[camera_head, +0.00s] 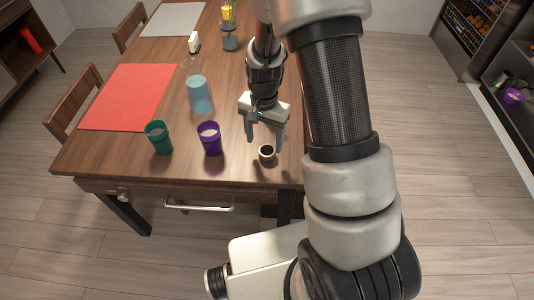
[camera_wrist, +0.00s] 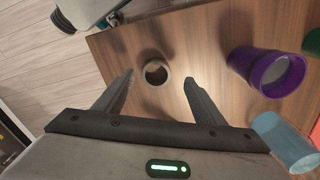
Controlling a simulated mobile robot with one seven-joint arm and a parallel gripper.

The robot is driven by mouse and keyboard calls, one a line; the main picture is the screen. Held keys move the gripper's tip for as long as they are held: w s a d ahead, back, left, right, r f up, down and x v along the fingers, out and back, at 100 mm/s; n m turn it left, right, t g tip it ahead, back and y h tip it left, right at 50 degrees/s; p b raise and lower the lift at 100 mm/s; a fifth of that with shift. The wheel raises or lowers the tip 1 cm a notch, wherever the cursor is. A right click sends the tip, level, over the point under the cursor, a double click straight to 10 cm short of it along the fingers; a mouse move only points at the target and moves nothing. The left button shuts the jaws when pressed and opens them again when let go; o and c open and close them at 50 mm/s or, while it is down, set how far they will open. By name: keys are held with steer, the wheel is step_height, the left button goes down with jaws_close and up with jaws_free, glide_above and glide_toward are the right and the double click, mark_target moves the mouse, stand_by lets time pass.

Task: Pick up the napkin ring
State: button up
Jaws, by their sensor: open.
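The napkin ring (camera_head: 267,153) is a small dark ring with a pale rim, resting on the wooden table (camera_head: 120,160) near its front right corner. In the wrist view the napkin ring (camera_wrist: 156,71) lies just beyond the fingertips, roughly centred between them. My gripper (camera_head: 265,141) is open and points down above the table, close to the ring. In the wrist view my gripper (camera_wrist: 157,80) has its two fingers spread apart with nothing between them.
A purple cup (camera_head: 209,139) and a green cup (camera_head: 158,138) stand left of the ring. A red placemat (camera_head: 130,97) lies at the left. The table's front and right edges are close to the ring.

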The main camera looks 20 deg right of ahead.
mark_target(267, 149)
steer(key=f, duration=0.5)
steer(key=shift+d+b, duration=0.3)
steer(key=shift+d, duration=0.1)
steer(key=shift+c, duration=0.5)
steer(key=c, duration=1.1)
